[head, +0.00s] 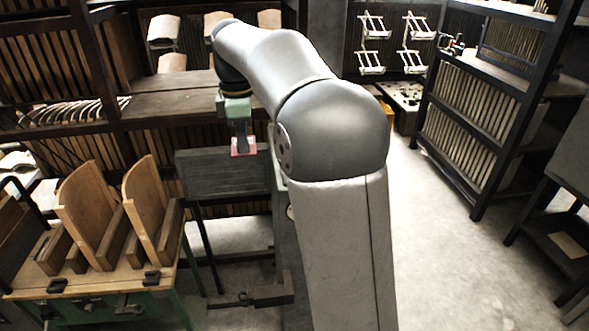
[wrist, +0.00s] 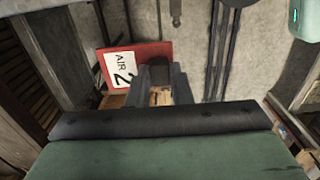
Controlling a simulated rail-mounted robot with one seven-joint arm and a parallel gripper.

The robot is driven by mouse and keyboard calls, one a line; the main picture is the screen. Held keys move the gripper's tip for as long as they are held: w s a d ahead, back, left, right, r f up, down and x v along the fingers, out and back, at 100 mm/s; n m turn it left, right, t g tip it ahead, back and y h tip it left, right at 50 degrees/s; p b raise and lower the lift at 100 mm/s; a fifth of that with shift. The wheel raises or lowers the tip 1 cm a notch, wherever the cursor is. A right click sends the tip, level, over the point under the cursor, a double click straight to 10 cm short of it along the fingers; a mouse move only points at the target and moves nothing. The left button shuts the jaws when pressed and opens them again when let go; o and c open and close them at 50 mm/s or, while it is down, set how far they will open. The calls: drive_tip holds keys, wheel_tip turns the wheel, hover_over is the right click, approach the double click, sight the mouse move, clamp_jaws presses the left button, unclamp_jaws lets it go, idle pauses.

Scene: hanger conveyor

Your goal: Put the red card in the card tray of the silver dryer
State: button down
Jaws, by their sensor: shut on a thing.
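The red card (head: 245,149) is held at the tips of my gripper (head: 241,139), in front of the back shelves in the head view. In the wrist view the red card (wrist: 105,78) carries a white label reading "AIR 2" and sticks out to the left of the fingers. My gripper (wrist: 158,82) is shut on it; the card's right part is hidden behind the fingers. I cannot make out the silver dryer or its card tray for certain. A pale casing with a green light (wrist: 297,15) shows at the top right of the wrist view.
A wooden bench (head: 85,285) with upright curved boards stands at the left. A dark grey panel (head: 222,174) stands below my gripper. A slatted dark rack (head: 470,105) is at the right, and white hangers (head: 372,45) hang at the back. The floor right of my arm is clear.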

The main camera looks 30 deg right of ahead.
drive_tip(key=d+f, duration=0.2)
drive_tip(key=d, duration=0.2)
drive_tip(key=d+f+p, duration=0.1)
drive_tip(key=d+f, duration=0.2)
drive_tip(key=d, duration=0.1)
drive_tip(key=w+d+f+p, duration=0.1)
drive_tip(key=d+f, duration=0.2)
drive_tip(key=d, duration=0.1)
drive_tip(key=shift+d+f, duration=0.15)
drive_tip(key=shift+d, duration=0.1)
drive_tip(key=shift+d+f, duration=0.4)
drive_tip(key=shift+f, duration=0.15)
drive_tip(key=shift+d+f+p, duration=0.2)
drive_tip(key=shift+f+p, duration=0.2)
drive_tip(key=shift+f, duration=1.35)
drive_tip(key=shift+f, duration=0.2)
drive_tip(key=c, duration=1.3)
unclamp_jaws()
